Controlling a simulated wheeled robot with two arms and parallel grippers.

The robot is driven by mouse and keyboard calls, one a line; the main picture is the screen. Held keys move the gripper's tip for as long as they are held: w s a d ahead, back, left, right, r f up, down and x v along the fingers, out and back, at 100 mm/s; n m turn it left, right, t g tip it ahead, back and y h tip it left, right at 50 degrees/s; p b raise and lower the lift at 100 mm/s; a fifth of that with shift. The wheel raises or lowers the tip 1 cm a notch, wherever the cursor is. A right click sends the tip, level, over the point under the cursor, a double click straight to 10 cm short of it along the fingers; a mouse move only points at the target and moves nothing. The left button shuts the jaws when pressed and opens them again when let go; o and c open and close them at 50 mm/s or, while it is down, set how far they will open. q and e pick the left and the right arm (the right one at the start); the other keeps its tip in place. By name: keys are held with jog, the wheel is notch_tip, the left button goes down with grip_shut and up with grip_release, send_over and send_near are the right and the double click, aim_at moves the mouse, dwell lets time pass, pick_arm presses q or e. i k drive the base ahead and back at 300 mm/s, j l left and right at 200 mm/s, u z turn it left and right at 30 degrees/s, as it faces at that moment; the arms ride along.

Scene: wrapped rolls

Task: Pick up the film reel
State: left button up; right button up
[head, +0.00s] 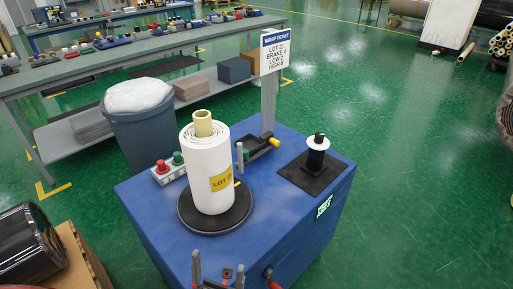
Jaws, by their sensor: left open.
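A small reel (317,158), with a black body, a white disc and a black top, stands upright on the right of the blue machine top; it looks like the film reel. A dark square plate (296,178) lies under it. My left gripper (218,272) shows at the bottom edge, its two grey fingers pointing up and apart with nothing between them. It is in front of the machine, well below and left of the reel. My right gripper is out of view.
A white wrapped roll (205,170) with a yellow lot label stands on a round black turntable (186,215). A red-and-green button box (168,171) sits left. A large black roll (28,245) lies lower left.

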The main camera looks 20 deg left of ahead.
aim_at(313, 166)
jog(key=i+l, duration=0.25)
jog(key=l, duration=0.15)
jog(key=i+l, duration=0.55)
jog(key=l, duration=0.25)
jog(key=i+l+u, duration=0.2)
jog(key=u, duration=0.15)
jog(key=i+l+u, duration=0.1)
jog(key=l+u, duration=0.2)
jog(key=l, duration=0.15)
jog(key=i+l+u, duration=0.1)
jog(key=l+u, duration=0.7)
jog(key=u, duration=0.5)
jog(key=i+l, duration=0.05)
